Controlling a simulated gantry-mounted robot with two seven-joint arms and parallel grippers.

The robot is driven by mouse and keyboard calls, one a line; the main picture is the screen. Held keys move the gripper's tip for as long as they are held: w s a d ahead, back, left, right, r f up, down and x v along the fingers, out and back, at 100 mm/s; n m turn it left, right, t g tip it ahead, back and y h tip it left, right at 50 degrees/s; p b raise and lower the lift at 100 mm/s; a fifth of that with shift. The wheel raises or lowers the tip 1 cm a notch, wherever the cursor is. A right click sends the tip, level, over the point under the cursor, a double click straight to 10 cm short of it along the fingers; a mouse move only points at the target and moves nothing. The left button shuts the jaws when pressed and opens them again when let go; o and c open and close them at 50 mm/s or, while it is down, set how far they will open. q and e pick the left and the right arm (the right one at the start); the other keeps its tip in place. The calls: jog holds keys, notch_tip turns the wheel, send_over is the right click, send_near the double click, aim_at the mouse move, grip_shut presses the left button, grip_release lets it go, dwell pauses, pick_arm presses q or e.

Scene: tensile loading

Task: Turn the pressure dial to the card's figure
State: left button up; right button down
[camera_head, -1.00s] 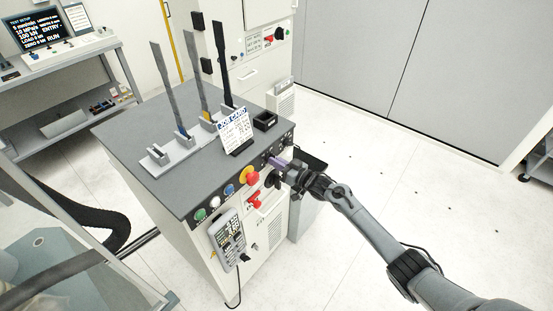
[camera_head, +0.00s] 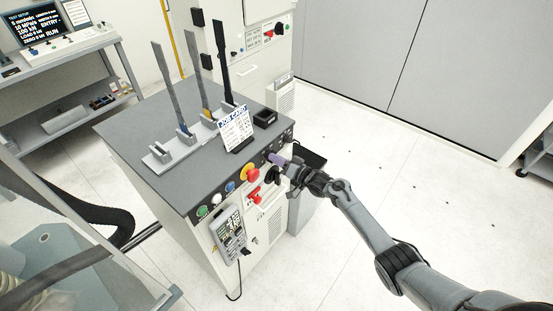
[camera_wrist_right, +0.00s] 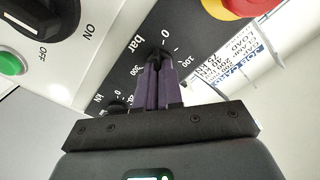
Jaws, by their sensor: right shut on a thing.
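The pressure dial (camera_wrist_right: 160,52) is a small black knob on the dark control strip, with "bar" and a printed scale around it in the right wrist view. My right gripper (camera_wrist_right: 158,70) is shut on it with its purple fingers, which hide most of the knob and its pointer. In the head view my right gripper (camera_head: 274,159) reaches the front edge of the cabinet. The job card (camera_head: 235,127) stands tilted on the cabinet top; its figures are too small to read there. Part of the card (camera_wrist_right: 238,62) shows in the right wrist view at a steep angle. My left gripper is out of view.
A red mushroom button (camera_head: 252,174) sits left of the dial, beside green, white and blue buttons. A grey pendant (camera_head: 230,232) hangs on the cabinet front. A rack (camera_head: 160,155) with upright metal strips and a small black box (camera_head: 265,118) stand on top.

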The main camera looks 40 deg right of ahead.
jog(key=c, duration=1.3)
grip_release()
jog(key=p+v, duration=0.1)
jog(key=v, duration=0.9)
jog(key=shift+s+p, duration=0.3)
jog(key=shift+s, duration=0.1)
